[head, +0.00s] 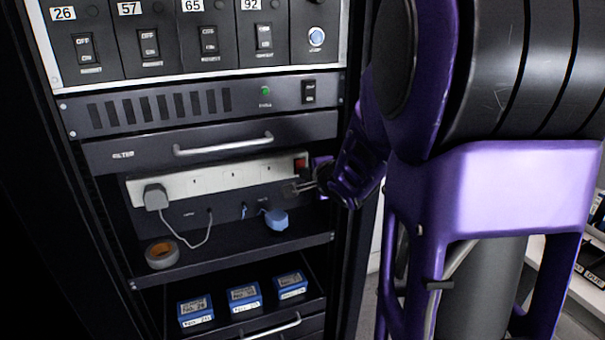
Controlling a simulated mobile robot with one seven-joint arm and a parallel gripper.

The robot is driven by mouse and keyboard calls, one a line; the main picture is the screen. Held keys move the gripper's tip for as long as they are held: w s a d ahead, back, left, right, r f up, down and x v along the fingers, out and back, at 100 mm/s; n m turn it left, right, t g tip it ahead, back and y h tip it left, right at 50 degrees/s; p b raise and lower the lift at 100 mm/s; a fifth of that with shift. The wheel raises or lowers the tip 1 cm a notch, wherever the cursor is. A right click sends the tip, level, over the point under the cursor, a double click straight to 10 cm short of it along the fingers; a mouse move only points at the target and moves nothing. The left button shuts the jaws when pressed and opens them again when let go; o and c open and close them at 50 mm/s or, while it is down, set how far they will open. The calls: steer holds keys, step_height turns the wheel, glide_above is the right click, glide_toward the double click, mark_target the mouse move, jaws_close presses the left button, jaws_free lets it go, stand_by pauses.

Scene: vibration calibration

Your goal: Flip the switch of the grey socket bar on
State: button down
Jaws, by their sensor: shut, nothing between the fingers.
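The socket bar (225,181), pale grey to off-white here, runs across a shelf bay in the dark rack. A grey plug (155,197) sits in its left end, with a cord hanging down. The bar's red switch (300,165) is at its right end; I cannot tell its position. My gripper (288,190) is shut and empty. In the picture its fingertips point left, just below the switch and near the bar's lower right edge. I cannot tell whether they touch the bar. My purple wrist is just right of the switch.
Below the bar, a tape roll (161,254) and a blue plug (276,219) lie in the bay. A filter drawer with a protruding handle (223,145) is above. Several blue boxes (244,295) stand on a lower shelf. The rack's right post (352,270) is close to my arm.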

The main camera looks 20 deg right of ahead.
steer(key=shift+w+t+b, duration=0.1)
steer(key=shift+t+b, duration=0.2)
steer(key=shift+b, duration=0.25)
steer(key=shift+w+r+p, duration=0.15)
steer(key=shift+r+p, duration=0.7)
steer(key=shift+p, duration=0.25)
steer(key=shift+f, duration=0.1)
